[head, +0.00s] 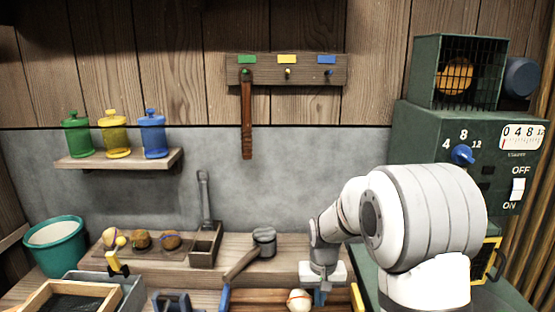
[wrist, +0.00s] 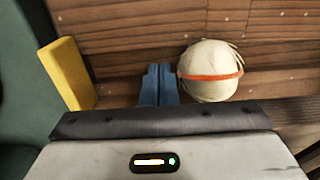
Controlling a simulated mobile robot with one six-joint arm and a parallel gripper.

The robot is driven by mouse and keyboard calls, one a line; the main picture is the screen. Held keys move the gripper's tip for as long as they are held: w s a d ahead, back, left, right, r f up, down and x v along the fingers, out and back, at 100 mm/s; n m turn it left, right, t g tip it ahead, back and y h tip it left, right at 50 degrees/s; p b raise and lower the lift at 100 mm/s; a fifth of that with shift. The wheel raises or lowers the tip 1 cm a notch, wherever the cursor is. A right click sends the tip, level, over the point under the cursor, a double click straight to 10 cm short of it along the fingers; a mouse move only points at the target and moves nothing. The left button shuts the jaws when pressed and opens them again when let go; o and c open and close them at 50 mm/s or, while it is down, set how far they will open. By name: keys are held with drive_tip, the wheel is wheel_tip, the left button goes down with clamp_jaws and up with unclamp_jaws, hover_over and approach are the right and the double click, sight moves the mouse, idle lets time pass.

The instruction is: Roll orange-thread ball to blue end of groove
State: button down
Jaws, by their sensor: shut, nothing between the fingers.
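The cream ball with an orange thread band (head: 299,300) sits in the wooden groove (head: 262,298). It also shows in the wrist view (wrist: 210,72). The groove's blue end (head: 225,297) is at the left in the head view, outside the wrist view. Its yellow end (head: 357,297) is at the right; the wrist view shows it at left (wrist: 68,72). My gripper (wrist: 158,72) has blue fingers, shut and empty. It is down at the groove between the ball and the yellow end (head: 320,297), close beside the ball. I cannot tell whether they touch.
A mallet (head: 255,250) lies behind the groove, near a small wooden box (head: 205,245). A green machine (head: 450,135) stands at right. A blue-grey stand (head: 171,302) is left of the groove.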

sight(290, 297)
drive_tip(key=shift+d, duration=0.85)
drive_tip(key=shift+a, duration=2.95)
drive_tip(key=shift+a+p, duration=0.5)
drive_tip(key=shift+a, duration=1.25)
drive_tip(key=shift+a+p, duration=0.3)
drive_tip(key=shift+a, duration=1.6)
drive_tip(key=shift+a+p, duration=0.35)
drive_tip(key=shift+a, duration=1.75)
drive_tip(key=shift+d, duration=0.1)
